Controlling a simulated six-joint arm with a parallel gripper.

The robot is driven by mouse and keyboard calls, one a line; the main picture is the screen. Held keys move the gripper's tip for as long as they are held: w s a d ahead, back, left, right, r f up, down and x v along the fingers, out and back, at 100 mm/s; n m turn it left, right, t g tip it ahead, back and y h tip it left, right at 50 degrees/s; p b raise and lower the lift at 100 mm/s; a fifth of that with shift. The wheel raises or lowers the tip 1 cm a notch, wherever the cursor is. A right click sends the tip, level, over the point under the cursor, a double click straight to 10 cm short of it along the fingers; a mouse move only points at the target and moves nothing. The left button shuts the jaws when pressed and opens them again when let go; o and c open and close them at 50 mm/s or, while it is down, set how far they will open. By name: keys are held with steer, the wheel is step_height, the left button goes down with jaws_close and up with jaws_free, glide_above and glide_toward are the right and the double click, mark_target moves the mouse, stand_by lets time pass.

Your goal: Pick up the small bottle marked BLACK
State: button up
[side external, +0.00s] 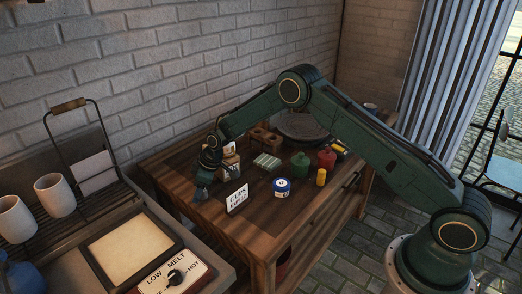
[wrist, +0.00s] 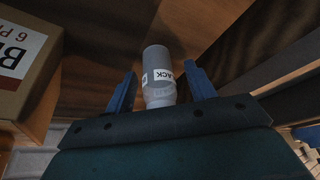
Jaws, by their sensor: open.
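The small bottle marked BLACK (wrist: 158,66) shows in the wrist view. It is pale grey-white with a white label on its side, and the letters "ACK" can be read. My gripper (wrist: 160,84) is open, with one blue finger on each side of the bottle's lower part in the picture. I see gaps between the fingers and the bottle. In the side view my gripper (side external: 201,192) is low at the left end of the wooden table (side external: 262,222). I cannot make out the bottle there.
A cardboard box (wrist: 28,68) with red print stands left in the wrist view. A white sign (side external: 237,199), a round blue-and-white tin (side external: 282,187), a green jar (side external: 300,166) and a red jar (side external: 327,159) stand on the table. Bare wood lies at its front.

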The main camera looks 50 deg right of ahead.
stand_by(0.3)
steer(key=c, duration=1.1)
steer(key=shift+o, duration=0.2)
steer(key=shift+r, duration=0.1)
step_height(320, 180, up, 20)
stand_by(0.4)
